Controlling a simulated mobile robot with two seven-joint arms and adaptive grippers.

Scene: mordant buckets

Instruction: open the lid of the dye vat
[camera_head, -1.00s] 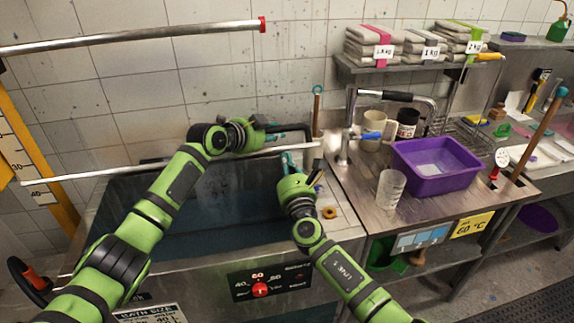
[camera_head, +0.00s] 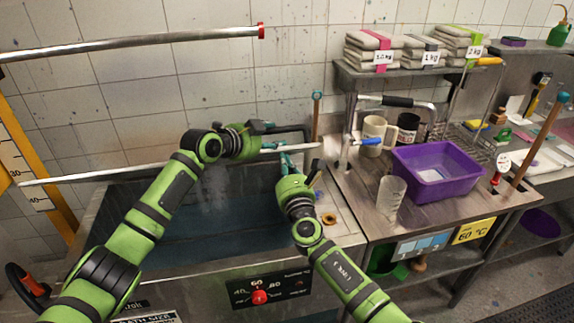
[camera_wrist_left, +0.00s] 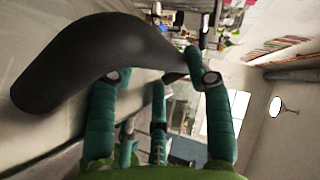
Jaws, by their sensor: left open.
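The dye vat (camera_head: 90,235) is a steel tank with dark blue liquid inside, at the lower left of the head view. Its lid (camera_head: 110,171) appears as a thin pale strip, nearly edge-on, raised above the tank. My left gripper (camera_head: 272,137) is open at the strip's right part, by a dark handle (camera_head: 298,129). In the left wrist view the curved handle (camera_wrist_left: 95,55) crosses in front of one finger and ends near the other; I cannot tell whether they touch. My right gripper (camera_head: 287,165) is lower, over the vat's right side; its fingers are too small to judge.
A temperature knob (camera_head: 260,297) is on the vat's front. A steel counter to the right holds a purple basin (camera_head: 436,173), a clear beaker (camera_head: 390,196) and mugs (camera_head: 376,132). A rail (camera_head: 130,45) with a red end runs along the wall above.

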